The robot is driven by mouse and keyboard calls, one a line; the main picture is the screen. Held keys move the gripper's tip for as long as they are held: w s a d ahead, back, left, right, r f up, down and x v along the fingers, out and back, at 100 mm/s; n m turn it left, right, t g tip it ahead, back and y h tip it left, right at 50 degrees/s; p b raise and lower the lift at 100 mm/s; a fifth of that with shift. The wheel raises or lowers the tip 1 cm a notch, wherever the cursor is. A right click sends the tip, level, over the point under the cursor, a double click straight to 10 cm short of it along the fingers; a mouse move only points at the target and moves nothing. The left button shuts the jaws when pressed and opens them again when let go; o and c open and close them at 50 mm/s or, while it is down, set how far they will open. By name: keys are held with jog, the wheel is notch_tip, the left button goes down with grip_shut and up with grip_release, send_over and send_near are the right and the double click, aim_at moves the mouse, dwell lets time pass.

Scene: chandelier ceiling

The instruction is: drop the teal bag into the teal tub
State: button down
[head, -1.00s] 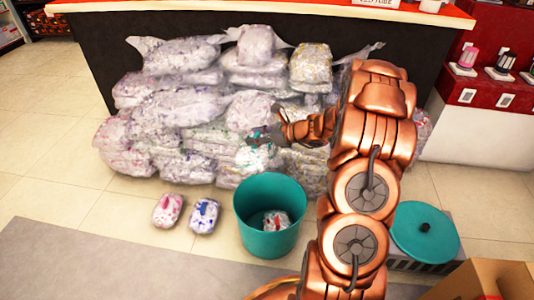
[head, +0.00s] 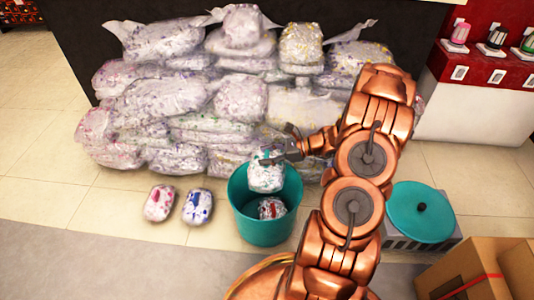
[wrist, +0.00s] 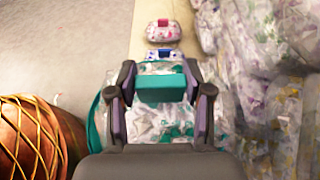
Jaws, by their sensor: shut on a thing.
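The teal bag (head: 265,174) is a clear, rounded bag with teal bits and a teal band (wrist: 160,88) on top. My gripper (head: 268,158) is shut on its top, and its fingers show on both sides of the band in the wrist view (wrist: 158,92). The bag hangs over the mouth of the teal tub (head: 262,225), its lower part overlapping the opening in the head view. In the wrist view the bag hides most of the tub, leaving a teal rim (wrist: 97,122) at left. A bag with a red band (head: 271,208) lies inside the tub.
A pink-banded bag (head: 159,203) and a blue-banded bag (head: 197,206) lie on the floor left of the tub. A large pile of clear bags (head: 180,115) stands behind. A teal lid (head: 421,208) and cardboard boxes (head: 465,268) are at right.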

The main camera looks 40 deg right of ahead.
jog(key=shift+f+b, duration=0.6)
jog(key=shift+f, duration=0.65)
jog(key=shift+c, duration=1.9)
grip_release()
jog(key=v, duration=1.2)
